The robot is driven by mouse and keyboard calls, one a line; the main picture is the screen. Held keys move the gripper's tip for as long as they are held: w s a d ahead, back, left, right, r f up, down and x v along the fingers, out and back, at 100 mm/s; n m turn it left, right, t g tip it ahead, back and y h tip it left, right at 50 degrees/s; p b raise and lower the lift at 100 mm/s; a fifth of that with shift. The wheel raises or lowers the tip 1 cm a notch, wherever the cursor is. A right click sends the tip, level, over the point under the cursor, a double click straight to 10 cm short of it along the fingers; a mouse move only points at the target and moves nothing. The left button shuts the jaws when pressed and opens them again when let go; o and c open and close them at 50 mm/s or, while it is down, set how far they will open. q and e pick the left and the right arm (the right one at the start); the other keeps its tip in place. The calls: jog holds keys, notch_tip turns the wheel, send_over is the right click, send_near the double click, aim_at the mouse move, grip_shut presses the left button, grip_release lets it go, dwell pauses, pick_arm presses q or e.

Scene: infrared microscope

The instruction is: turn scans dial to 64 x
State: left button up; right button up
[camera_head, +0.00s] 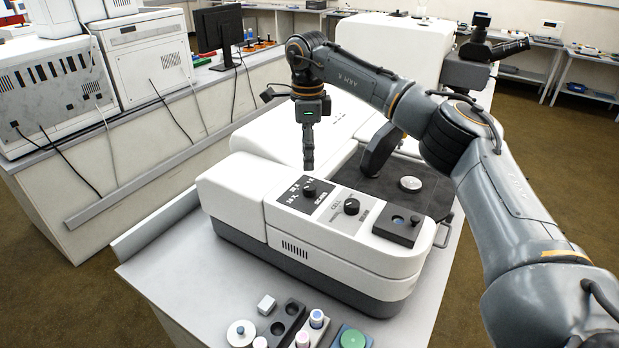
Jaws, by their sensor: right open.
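The scans dial (309,191) is a black knob on the left dark panel, on top of the white microscope's front housing (235,185). White marks surround it, but they are too small to read, so I cannot tell its setting. My right gripper (308,166) points straight down just above the dial. I see it edge-on, with its fingers lined up; it is open and empty, and appears apart from the knob. A second black knob, the cell dial (351,206), sits to the right on a light panel. My left gripper is out of view.
A dark block with a blue window (399,225) sits right of the dials. The dark stage (425,190) lies behind, under my right arm. Small vials in a dark rack (290,318) and a green-topped item (352,338) stand on the table's front edge.

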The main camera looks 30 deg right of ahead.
send_over(310, 186)
notch_tip(310, 186, down, 4)
jog(key=shift+f+p, duration=0.15)
jog(key=shift+p, duration=0.3)
notch_tip(310, 186, down, 4)
jog(key=shift+r+p, duration=0.2)
jog(key=shift+p, duration=0.25)
jog(key=shift+f, duration=0.55)
grip_shut()
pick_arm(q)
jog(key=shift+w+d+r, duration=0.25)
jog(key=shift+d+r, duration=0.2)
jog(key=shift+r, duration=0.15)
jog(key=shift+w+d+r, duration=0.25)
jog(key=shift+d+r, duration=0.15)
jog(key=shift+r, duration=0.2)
